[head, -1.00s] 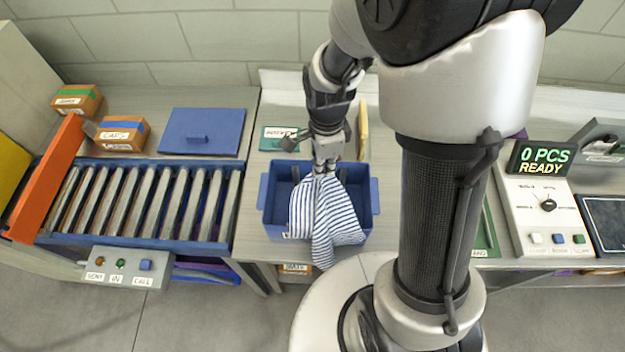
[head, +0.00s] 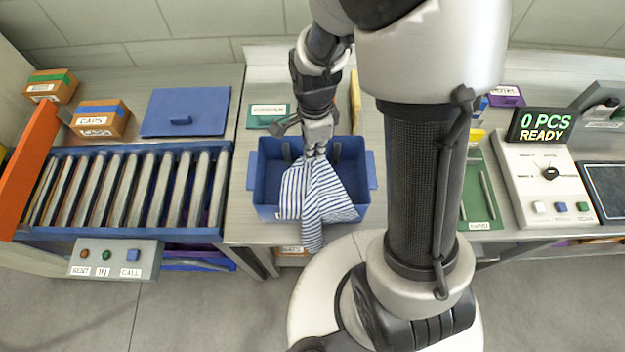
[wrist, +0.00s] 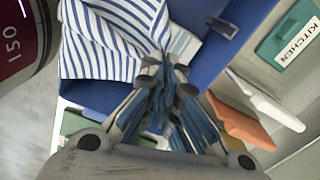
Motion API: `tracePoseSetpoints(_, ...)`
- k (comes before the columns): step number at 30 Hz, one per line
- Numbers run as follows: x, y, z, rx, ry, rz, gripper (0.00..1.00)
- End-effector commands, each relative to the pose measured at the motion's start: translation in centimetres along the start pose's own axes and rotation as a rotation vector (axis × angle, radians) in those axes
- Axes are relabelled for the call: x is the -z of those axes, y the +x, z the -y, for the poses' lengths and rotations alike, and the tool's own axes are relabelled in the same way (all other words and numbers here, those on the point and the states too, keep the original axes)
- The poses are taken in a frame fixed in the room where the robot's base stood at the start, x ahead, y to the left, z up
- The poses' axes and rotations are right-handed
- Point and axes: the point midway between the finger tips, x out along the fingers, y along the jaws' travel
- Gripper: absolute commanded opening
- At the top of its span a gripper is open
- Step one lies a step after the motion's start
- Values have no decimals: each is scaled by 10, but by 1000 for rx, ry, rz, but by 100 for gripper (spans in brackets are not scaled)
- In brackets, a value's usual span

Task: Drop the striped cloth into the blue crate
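The blue crate (head: 369,182) stands on the table in front of me, open at the top. The striped cloth (head: 318,193), white with dark blue stripes, hangs from my gripper (head: 315,154) over the crate. Its lower part drapes across the crate's front wall and hangs outside below the rim. In the wrist view the gripper (wrist: 168,88) is closed on a bunched part of the cloth (wrist: 115,35), with the blue crate (wrist: 222,60) behind it. How much of the cloth rests on the crate's floor is hidden.
A roller conveyor (head: 125,190) with an orange bar (head: 28,165) is at left. A blue lid (head: 186,111) and a CAPS box (head: 101,119) lie behind it. A green KITCHEN card (head: 268,115) is behind the crate. A counter panel (head: 545,190) is at right.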

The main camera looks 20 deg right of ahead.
Motion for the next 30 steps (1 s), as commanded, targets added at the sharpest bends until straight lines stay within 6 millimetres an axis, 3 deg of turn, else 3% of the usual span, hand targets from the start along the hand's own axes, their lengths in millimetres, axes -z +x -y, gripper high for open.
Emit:
tracePoseSetpoints(2, 0, -1, 0, 0, 0, 0, 0)
tracePoseSetpoints(13, 0, -1, 0, 0, 0, 0, 24)
tracePoseSetpoints(20, 0, -1, 0, 0, 0, 0, 25)
tracePoseSetpoints(30, 0, -1, 0, 0, 0, 0, 47)
